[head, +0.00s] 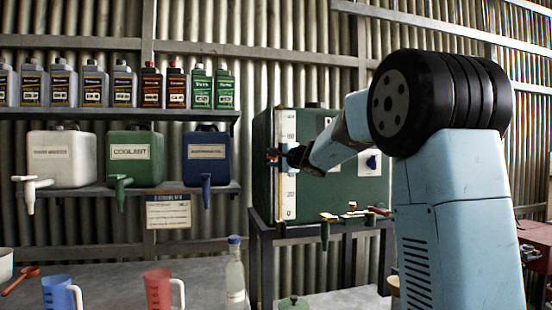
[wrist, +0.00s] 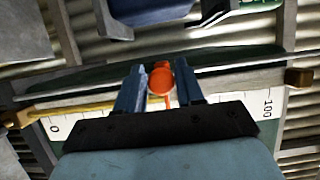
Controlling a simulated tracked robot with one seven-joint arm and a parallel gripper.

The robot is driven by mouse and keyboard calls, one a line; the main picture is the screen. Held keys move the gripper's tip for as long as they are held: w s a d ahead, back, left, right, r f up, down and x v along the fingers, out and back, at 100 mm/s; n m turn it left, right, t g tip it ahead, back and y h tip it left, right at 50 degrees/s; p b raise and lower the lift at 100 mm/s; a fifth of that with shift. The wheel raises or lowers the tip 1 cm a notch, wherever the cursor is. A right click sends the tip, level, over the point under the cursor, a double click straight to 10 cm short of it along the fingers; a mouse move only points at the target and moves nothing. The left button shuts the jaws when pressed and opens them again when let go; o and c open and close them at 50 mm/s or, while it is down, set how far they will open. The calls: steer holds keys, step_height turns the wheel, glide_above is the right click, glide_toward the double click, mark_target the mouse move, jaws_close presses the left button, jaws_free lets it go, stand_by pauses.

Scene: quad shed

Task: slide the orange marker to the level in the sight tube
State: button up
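The orange marker (wrist: 160,82) is a round knob between my gripper's two blue fingers in the wrist view, with a finger against each side. My gripper (wrist: 161,88) looks shut on it. In the head view my gripper (head: 284,154) is at the white scale strip (head: 289,205) on the green tank, a little above mid-height. The sight tube (wrist: 80,107) runs along the scale in the wrist view. It is amber from the 0 end up to my left finger and looks pale towards the 100 end. The liquid's end is hidden behind my gripper.
The green tank (head: 335,185) stands on a dark metal stand (head: 262,240). Taps (head: 328,217) hang below its front. Shelves at the left hold bottles and three canisters. A clear bottle (head: 235,275), a red jug (head: 160,288) and a blue jug (head: 60,292) stand on the bench.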

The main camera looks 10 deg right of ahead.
steer(key=shift+o, duration=1)
steer(key=shift+a, duration=0.1)
steer(key=shift+s, duration=0.15)
steer(key=v, duration=1.3)
steer(key=shift+s+d, duration=0.25)
